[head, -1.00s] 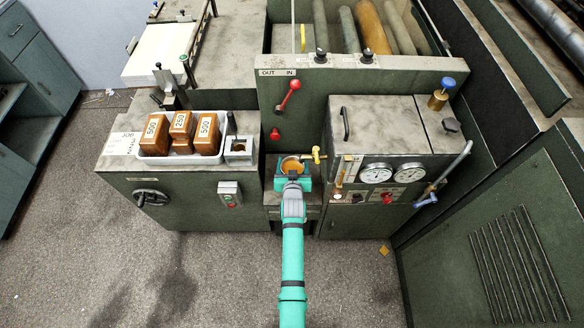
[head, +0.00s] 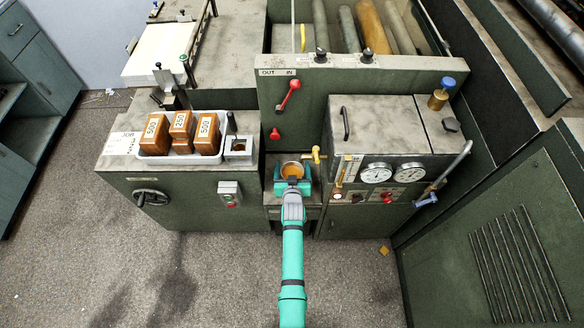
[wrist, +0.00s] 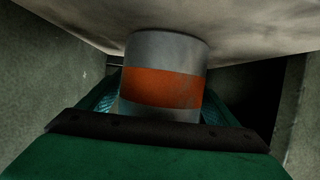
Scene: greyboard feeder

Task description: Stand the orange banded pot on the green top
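The orange banded pot (wrist: 163,85) is a grey cylinder with a broad orange band in the wrist view. Which surface is the green top is unclear.
A white tray (head: 181,155) with brown weights stands on the left cabinet, beside a small square-holed block (head: 238,149). A brass tap (head: 316,154) is close right of the pot. Gauges (head: 376,173) and a lever (head: 449,172) project further right.

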